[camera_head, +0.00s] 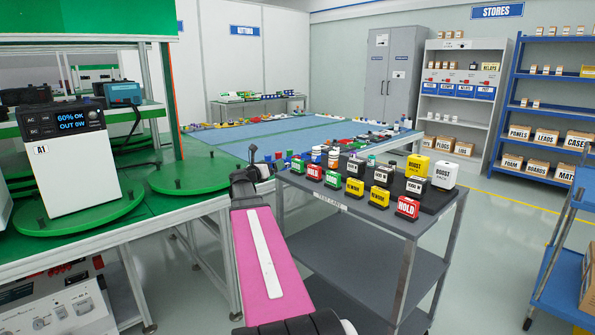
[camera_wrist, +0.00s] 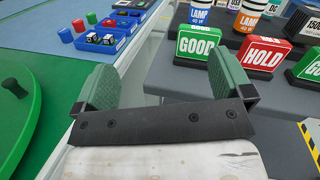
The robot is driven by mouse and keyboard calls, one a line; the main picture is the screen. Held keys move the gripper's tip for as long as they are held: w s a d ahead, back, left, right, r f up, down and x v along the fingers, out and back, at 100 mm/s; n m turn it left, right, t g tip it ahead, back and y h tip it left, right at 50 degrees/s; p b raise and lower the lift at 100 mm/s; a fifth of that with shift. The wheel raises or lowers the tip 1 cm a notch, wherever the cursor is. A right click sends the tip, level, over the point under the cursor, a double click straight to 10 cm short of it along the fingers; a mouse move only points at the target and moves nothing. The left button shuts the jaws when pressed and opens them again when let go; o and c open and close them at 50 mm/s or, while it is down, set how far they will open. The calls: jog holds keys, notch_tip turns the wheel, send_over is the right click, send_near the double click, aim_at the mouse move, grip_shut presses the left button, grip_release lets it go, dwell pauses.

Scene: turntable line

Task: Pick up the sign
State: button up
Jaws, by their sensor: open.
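Several small block signs stand on the dark top of a cart. In the wrist view they include a green GOOD sign (camera_wrist: 198,45), a red HOLD sign (camera_wrist: 263,54) and another green sign (camera_wrist: 309,67) cut by the right edge. In the head view a red HOLD sign (camera_head: 407,207) stands at the near corner, with yellow signs (camera_head: 355,187) along the front row. My gripper (camera_wrist: 166,85) is open, with nothing between its green pads. It is left of the cart in the head view (camera_head: 254,174), and the GOOD sign shows just beyond its right finger.
The grey cart (camera_head: 350,262) also holds dark blocks, BOOST packs (camera_head: 445,175) and LAMP cylinders (camera_wrist: 200,12). A green turntable bench (camera_head: 150,205) with a white device (camera_head: 75,170) stands left. A blue-matted table (camera_head: 270,137) lies behind. A blue trolley (camera_head: 560,250) is at right.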

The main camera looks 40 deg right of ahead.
aim_at(296, 161)
jog(key=d+m+g, duration=0.1)
jog(key=d, duration=0.3)
jog(key=s+d+m+g, duration=0.1)
jog(key=d+m, duration=0.1)
jog(key=d, duration=0.3)
jog(key=s+d+m+g, duration=0.1)
jog(key=d+m+g, duration=0.1)
jog(key=d, duration=0.3)
jog(key=shift+s, duration=0.15)
jog(key=c, duration=1.1)
